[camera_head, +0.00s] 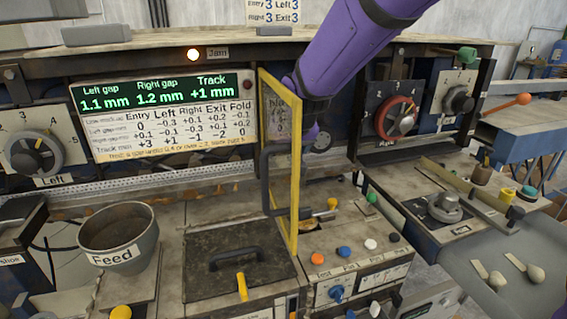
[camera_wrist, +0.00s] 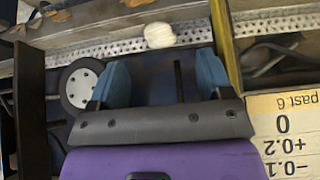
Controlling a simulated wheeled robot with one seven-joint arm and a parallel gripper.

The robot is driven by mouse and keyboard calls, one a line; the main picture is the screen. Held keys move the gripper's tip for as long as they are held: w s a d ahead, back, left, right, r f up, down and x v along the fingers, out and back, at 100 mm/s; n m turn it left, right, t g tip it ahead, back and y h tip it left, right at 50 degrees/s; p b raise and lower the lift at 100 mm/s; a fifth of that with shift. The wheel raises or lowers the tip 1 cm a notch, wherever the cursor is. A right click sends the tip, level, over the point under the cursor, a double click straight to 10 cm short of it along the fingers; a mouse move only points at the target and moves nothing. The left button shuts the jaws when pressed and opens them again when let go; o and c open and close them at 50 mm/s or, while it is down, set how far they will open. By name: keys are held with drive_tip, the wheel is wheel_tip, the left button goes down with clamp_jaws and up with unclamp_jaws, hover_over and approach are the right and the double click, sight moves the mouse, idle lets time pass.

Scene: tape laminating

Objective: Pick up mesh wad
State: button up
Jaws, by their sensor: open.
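A pale, rounded lump (camera_wrist: 160,35), which looks like the mesh wad, rests against a perforated metal strip in the wrist view. My gripper (camera_wrist: 163,73) is open, its two blue fingers spread apart with nothing between them. The lump lies beyond the fingertips, roughly in line with the gap between them and apart from both. In the head view my purple arm reaches down behind the yellow-framed guard, and I cannot make out the fingers or the lump there.
The yellow-framed guard (camera_head: 294,170) stands upright beside my arm. In the wrist view a dark wheel with a pale hub (camera_wrist: 82,88) is left of the fingers, and a yellow bar (camera_wrist: 225,45) is to their right. A Feed bowl (camera_head: 118,236) and a black-handled lid (camera_head: 232,262) are in front.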

drive_tip(key=shift+w+r+x, duration=0.1)
drive_tip(key=shift+w+x, duration=0.05)
drive_tip(key=shift+x, duration=0.8)
drive_tip(key=shift+w+r+x, duration=0.1)
drive_tip(key=shift+x, duration=0.9)
drive_tip(key=shift+w+r+x, duration=0.1)
drive_tip(key=shift+w+x, duration=0.05)
drive_tip(key=shift+x, duration=0.8)
drive_tip(key=shift+a, duration=0.15)
drive_tip(key=c, duration=1)
